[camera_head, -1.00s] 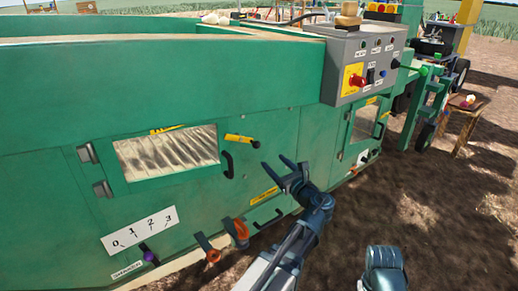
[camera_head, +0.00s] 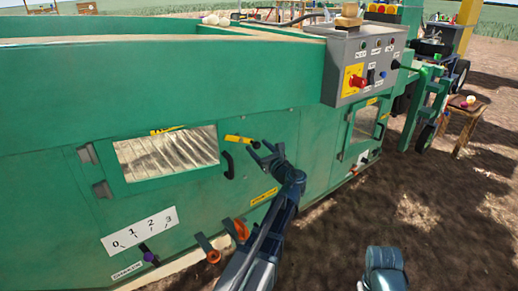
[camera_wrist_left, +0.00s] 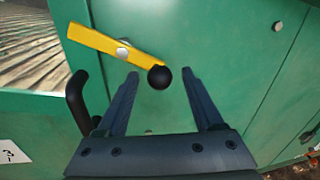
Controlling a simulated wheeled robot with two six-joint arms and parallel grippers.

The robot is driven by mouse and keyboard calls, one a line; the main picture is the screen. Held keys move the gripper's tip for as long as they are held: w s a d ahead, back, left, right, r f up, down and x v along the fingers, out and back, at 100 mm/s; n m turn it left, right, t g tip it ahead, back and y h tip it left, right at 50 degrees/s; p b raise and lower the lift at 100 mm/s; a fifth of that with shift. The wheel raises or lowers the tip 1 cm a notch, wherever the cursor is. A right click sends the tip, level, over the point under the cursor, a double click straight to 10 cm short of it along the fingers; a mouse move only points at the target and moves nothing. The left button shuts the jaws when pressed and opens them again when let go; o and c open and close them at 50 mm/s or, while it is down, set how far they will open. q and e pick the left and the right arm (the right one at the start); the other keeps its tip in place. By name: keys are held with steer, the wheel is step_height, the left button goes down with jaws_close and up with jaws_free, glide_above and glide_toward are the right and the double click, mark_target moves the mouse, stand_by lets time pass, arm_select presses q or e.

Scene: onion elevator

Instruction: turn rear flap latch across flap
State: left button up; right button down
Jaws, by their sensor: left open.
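The rear flap latch is a yellow bar (camera_head: 238,139) with a black ball knob (camera_head: 256,144) at its right end. My left gripper (camera_head: 266,151) is open at the knob. In the left wrist view the yellow bar (camera_wrist_left: 102,42) runs from upper left to the knob (camera_wrist_left: 159,77), which lies between the open fingertips (camera_wrist_left: 160,76). Whether a finger touches the knob I cannot tell.
A black flap handle (camera_head: 228,165) is left of my gripper; it also shows in the left wrist view (camera_wrist_left: 80,103). A grey control box (camera_head: 363,65) with a red switch juts out above right. Orange knobs (camera_head: 238,229) are below. Open soil is at right.

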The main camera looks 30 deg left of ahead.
arm_select(q)
steer(key=shift+c, duration=0.3)
jaws_close()
steer(key=n, duration=0.1)
steer(key=r+n, duration=0.1)
steer(key=n, duration=0.1)
steer(key=shift+w+d+r, duration=0.1)
steer(key=shift+w+r, duration=0.05)
steer(key=shift+w, duration=0.05)
steer(key=shift+r+n+y, duration=0.25)
steer(key=shift+n, duration=0.5)
steer(key=shift+r+n+y, duration=0.25)
steer(key=shift+n, duration=0.5)
steer(key=shift+o, duration=0.3)
jaws_free()
